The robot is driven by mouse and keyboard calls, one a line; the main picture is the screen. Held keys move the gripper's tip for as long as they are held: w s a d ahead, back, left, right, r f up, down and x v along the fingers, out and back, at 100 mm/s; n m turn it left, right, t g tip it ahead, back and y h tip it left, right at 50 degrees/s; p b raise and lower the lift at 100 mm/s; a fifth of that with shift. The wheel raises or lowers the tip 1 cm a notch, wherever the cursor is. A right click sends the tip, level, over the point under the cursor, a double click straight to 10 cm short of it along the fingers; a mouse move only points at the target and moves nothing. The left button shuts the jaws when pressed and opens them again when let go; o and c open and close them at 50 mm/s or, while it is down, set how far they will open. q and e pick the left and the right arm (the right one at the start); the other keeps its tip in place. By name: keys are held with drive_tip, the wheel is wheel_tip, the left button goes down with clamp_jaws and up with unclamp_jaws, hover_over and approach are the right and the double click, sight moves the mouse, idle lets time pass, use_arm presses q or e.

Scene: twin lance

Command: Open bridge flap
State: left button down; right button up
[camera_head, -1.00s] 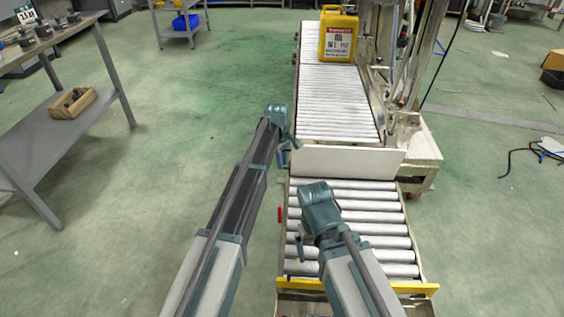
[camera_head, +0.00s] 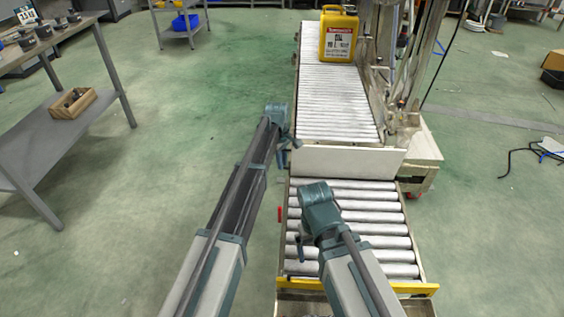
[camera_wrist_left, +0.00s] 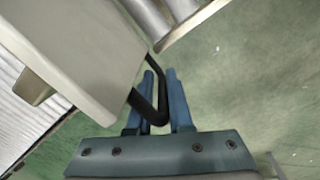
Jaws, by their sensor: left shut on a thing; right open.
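The bridge flap is a plain pale panel (camera_head: 345,160) that stands across the gap between the far and near roller conveyors. In the left wrist view the flap (camera_wrist_left: 80,55) fills the upper left, with a black bent handle (camera_wrist_left: 162,114) at its edge. My left gripper (camera_head: 289,152) is at the left end of the flap. In the left wrist view its blue fingers (camera_wrist_left: 160,90) are shut on the black handle. My right gripper (camera_head: 303,246) is open and empty above the left side of the near rollers; its fingertips are partly hidden.
The far conveyor (camera_head: 335,100) carries a yellow canister (camera_head: 338,36) at its far end. The near conveyor (camera_head: 385,225) is empty and has a yellow front bar (camera_head: 412,288). A machine frame stands right of the far conveyor. Open green floor lies to the left, with a grey table (camera_head: 75,100) beyond.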

drive_tip(key=shift+f+b, duration=0.3)
drive_tip(key=shift+b, duration=0.05)
drive_tip(key=shift+f+b, duration=0.55)
drive_tip(key=shift+f, duration=0.25)
use_arm(q)
drive_tip(key=w+g, duration=0.1)
drive_tip(key=g, duration=0.1)
drive_tip(key=w+g, duration=0.2)
drive_tip(key=g, duration=0.1)
drive_tip(key=shift+w+a+f+g, duration=0.15)
drive_tip(key=shift+w+f+g, duration=0.1)
drive_tip(key=shift+w+g, duration=0.1)
drive_tip(key=c, duration=0.9)
unclamp_jaws()
use_arm(e)
drive_tip(key=shift+r, duration=0.1)
